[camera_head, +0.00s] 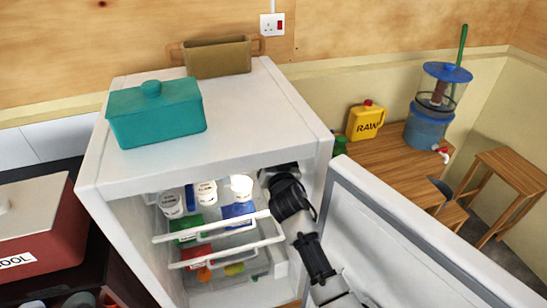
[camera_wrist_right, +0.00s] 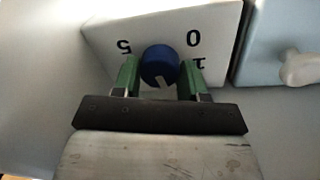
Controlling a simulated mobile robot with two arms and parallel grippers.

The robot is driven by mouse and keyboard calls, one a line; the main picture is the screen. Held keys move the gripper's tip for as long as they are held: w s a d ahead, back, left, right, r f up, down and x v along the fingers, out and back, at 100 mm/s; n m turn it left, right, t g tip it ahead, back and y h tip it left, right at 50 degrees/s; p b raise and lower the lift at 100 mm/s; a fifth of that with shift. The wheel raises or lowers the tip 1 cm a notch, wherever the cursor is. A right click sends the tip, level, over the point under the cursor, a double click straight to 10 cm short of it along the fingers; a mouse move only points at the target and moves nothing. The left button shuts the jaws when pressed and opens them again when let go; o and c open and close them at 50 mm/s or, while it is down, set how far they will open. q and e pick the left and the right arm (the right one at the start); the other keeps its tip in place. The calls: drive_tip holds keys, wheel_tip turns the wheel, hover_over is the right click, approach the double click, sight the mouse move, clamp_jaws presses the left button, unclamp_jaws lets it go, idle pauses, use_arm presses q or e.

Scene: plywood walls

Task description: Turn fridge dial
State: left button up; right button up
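The blue round dial (camera_wrist_right: 159,65) sits on a white panel (camera_wrist_right: 108,35) inside the fridge. Its white pointer mark points down and slightly right in the right wrist view. The panel carries the marks 0, 1 and 5, seen upside down. My right gripper (camera_wrist_right: 159,72) has one green finger on each side of the dial. The fingers look close against its edges, but I cannot tell if they press on it. In the head view my right arm (camera_head: 312,250) reaches into the open white fridge (camera_head: 235,115), and the dial is hidden there. My left gripper is not in view.
The fridge door (camera_head: 400,235) stands open to the right of my arm. Fridge shelves (camera_head: 225,252) hold white tubs and coloured packs. A teal box (camera_head: 160,120) and a tan container (camera_head: 220,58) stand on top. A wooden table (camera_head: 395,160) is at the right.

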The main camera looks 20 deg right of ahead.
drive_tip(key=shift+c, duration=1.1)
drive_tip(key=shift+n, duration=0.3)
drive_tip(key=shift+n+t+b, duration=0.3)
drive_tip(key=shift+n+b, duration=0.95)
drive_tip(key=shift+n, duration=1.95)
